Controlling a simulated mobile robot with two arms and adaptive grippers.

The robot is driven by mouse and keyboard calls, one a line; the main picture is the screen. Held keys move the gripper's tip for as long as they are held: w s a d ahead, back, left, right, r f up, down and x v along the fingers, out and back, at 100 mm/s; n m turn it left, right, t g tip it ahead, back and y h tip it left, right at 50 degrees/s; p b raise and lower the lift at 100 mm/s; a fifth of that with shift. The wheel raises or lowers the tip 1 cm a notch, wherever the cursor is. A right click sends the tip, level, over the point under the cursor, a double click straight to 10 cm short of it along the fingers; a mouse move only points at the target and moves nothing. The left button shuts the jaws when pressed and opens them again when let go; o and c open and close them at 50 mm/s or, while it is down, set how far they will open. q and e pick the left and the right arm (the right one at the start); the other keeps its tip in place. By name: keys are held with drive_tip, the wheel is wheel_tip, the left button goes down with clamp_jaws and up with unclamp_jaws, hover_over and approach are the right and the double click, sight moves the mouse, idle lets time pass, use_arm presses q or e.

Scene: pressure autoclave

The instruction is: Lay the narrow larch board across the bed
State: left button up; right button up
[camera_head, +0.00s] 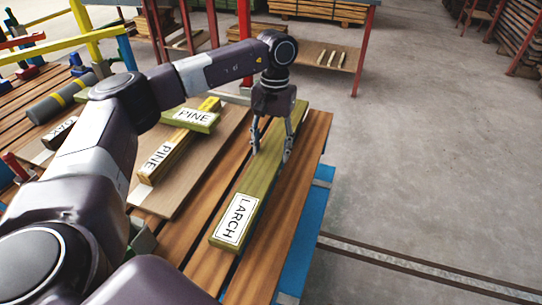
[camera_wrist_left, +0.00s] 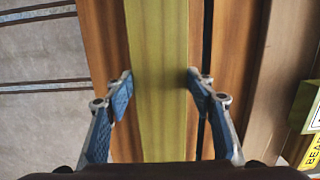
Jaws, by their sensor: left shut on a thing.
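The narrow larch board (camera_head: 262,178) is long and yellow-green, with a white LARCH label at its near end. It lies lengthwise over brown wooden slats (camera_head: 299,178); whether it touches them cannot be told. My left gripper (camera_head: 271,155) points down over the board's middle, one finger on each side, shut on it. In the left wrist view the board (camera_wrist_left: 160,110) runs between the two blue-padded fingers (camera_wrist_left: 160,80). Which surface is the bed is not clear. My right gripper is not in view.
Two boards labelled PINE (camera_head: 205,125) (camera_head: 177,142) lie on a brown panel (camera_head: 204,165) to the left. A grey roll (camera_head: 58,103) with yellow bands is farther left. A blue frame (camera_head: 306,232) edges the slats on the right. Open concrete floor (camera_head: 430,150) lies beyond.

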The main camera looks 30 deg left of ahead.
use_arm(q)
wheel_tip(320, 180, down, 2)
drive_tip(key=shift+f, duration=0.25)
drive_tip(key=shift+w+f, duration=0.1)
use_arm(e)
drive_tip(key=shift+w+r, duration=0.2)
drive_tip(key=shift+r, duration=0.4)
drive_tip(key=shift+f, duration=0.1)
use_arm(q)
drive_tip(key=o, duration=1.7)
drive_tip(key=shift+o, duration=0.2)
